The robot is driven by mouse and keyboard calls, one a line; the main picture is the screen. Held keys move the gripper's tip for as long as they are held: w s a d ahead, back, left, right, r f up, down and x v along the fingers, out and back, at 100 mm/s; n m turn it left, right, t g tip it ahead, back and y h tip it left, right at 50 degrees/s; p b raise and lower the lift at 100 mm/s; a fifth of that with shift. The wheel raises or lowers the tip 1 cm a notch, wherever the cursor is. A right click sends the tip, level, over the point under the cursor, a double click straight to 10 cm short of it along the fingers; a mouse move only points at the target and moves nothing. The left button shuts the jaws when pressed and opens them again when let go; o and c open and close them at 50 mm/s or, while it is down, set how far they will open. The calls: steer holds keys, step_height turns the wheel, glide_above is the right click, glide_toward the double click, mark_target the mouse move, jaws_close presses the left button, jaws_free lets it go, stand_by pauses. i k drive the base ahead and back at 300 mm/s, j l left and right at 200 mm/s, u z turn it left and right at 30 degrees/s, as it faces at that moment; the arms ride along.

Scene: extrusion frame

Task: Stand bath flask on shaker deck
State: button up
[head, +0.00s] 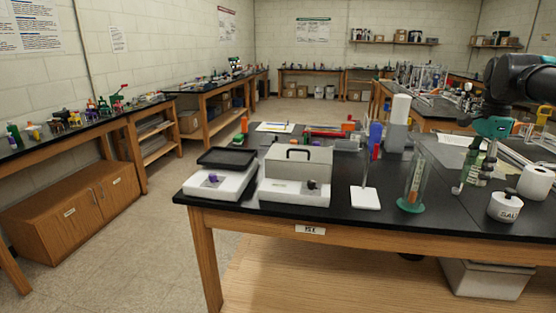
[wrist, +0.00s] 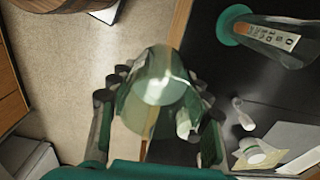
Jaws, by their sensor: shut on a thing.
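My gripper (head: 480,163) is at the right end of the front bench, low over the black top. In the wrist view my gripper (wrist: 160,98) has its fingers on both sides of a clear, green-tinted glass vessel, the flask (wrist: 158,88), and is shut on it. In the head view I cannot make out the flask clearly among the fingers. The shaker's dark flat deck (head: 228,157) sits on a white base at the bench's left end; no flask stands on it. A grey lidded box with a handle (head: 298,162), apparently the bath, stands just right of it.
Between my gripper and the shaker stand a clear cylinder on a green foot (head: 412,190), a white stand with a blue top (head: 366,195) and a tall white-grey canister (head: 398,125). A white salt jar (head: 504,207) and a paper roll (head: 536,181) are at the right.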

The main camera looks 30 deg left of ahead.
mark_target(228, 158)
steer(key=k+u, duration=0.1)
steer(key=u, duration=2.4)
steer(key=i+l+u, duration=0.1)
steer(key=i+u, duration=0.3)
steer(key=i+l+u, duration=0.15)
steer(key=i+u, duration=0.25)
steer(key=i+l, duration=0.15)
steer(key=i, duration=0.25)
steer(key=i+l, duration=0.2)
steer(key=i, duration=0.2)
steer(key=i+l, duration=0.15)
steer(key=i, duration=0.25)
steer(key=i+z, duration=0.25)
steer(key=i, duration=0.2)
steer(key=i+j+z, duration=0.2)
steer(key=i, duration=0.25)
steer(key=z, duration=2.9)
